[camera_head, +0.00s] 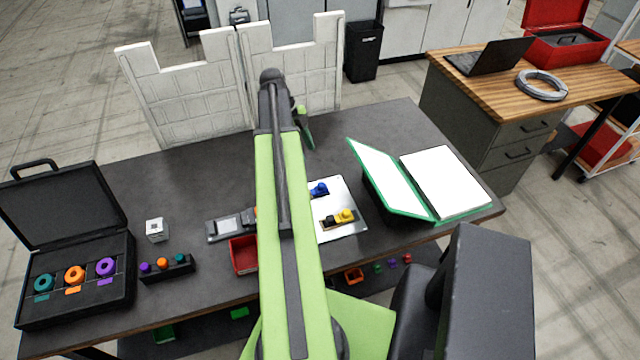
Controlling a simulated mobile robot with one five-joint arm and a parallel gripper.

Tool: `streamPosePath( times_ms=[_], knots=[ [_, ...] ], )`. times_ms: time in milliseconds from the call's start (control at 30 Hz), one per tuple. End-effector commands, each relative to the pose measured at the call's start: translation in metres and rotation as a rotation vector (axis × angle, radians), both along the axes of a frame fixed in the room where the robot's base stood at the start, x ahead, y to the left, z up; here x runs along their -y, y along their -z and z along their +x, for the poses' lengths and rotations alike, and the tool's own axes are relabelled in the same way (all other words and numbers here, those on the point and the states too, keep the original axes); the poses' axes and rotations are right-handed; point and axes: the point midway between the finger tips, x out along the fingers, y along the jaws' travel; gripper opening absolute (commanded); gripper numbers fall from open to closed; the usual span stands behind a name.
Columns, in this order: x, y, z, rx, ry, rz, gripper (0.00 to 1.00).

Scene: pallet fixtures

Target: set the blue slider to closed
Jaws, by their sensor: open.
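The blue slider (319,189) is a small blue knob near the upper left of a white plate (353,190) on the dark table. My arm covers the plate's left side, so most of the blue slider's track is hidden and I cannot tell its setting. A yellow slider (346,215) sits at the right part of its short dark track on the same plate. My gripper (307,138) is partly hidden behind my arm, above the table beyond the plate. It is open, apart from the blue slider, and nothing shows in it.
A green-edged open binder (437,185) stands right of the plate. A red bin (242,256) and a grey device (226,227) lie to the left, with an open black case (75,215) farther left. White panels (190,90) stand along the back edge.

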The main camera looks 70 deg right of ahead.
Motion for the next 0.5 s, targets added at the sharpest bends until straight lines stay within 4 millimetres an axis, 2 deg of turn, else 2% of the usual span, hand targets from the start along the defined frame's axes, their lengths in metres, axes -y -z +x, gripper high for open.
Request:
streamPosePath(
  times_ms=[33,500],
  knots=[
    [-0.001,0.021,-0.005,0.0,0.001,0.0,0.46],
    [-0.006,0.117,-0.043,0.0,-0.002,0.0,0.46]
  ],
)
